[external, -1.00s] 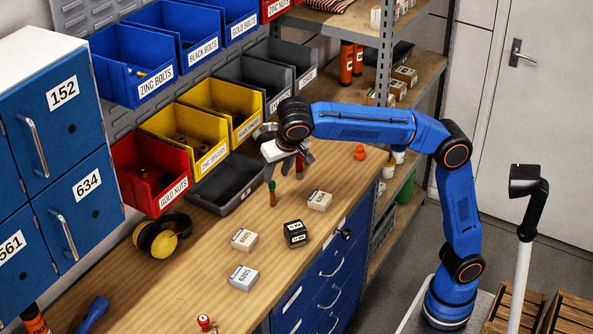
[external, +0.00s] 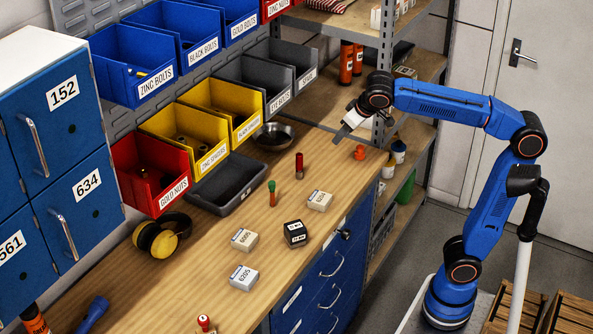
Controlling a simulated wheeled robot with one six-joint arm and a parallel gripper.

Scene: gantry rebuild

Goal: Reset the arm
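My blue arm (external: 445,104) reaches from its base at the lower right over the far right end of the workbench (external: 270,262). My gripper (external: 347,128) hangs at the arm's left end, above the bench near the shelf upright and up and left of an orange object (external: 360,152). Its fingers are small and partly turned away, so whether they are open or shut does not show. I see no object clearly held in it.
Small labelled boxes (external: 244,239), a green-handled item (external: 272,192) and a red one (external: 299,166) stand on the bench. A dark bowl (external: 273,137) and grey tray (external: 225,190) lie behind. A shelf rack (external: 385,60) stands close to my gripper. A white post (external: 522,270) stands at right.

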